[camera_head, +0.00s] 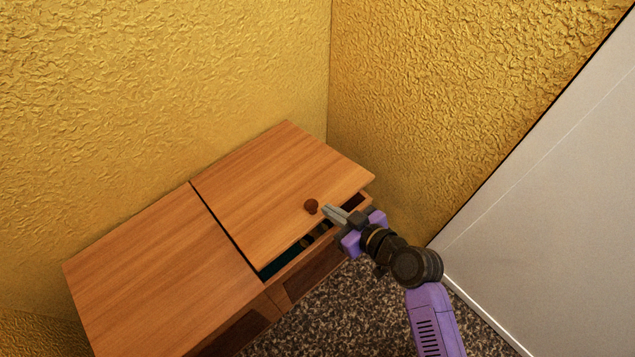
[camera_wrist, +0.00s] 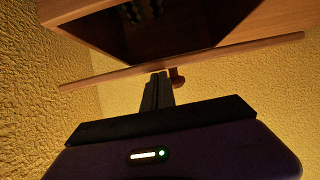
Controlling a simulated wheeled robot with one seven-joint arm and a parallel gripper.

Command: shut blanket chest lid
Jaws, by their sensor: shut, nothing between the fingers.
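The wooden blanket chest (camera_head: 130,270) stands against the yellow wall. Its right-hand lid (camera_head: 275,180) is slightly raised, with a dark gap along its front edge. A round brown knob (camera_head: 311,206) sits on top of that lid near the front. My gripper (camera_head: 326,210) is shut and empty, with its tips beside the knob at the lid's front edge; I cannot tell whether they touch. In the wrist view, the lid's edge (camera_wrist: 240,52) crosses behind my fingertips (camera_wrist: 158,76), and the knob (camera_wrist: 178,79) is just to their right.
Through the gap, dark and striped contents (camera_head: 308,240) show inside the chest. The chest's left top panel (camera_head: 165,275) lies flat. Yellow textured walls (camera_head: 400,80) meet in the corner behind. A pale grey panel (camera_head: 555,190) stands at the right. Speckled floor (camera_head: 320,320) is clear in front.

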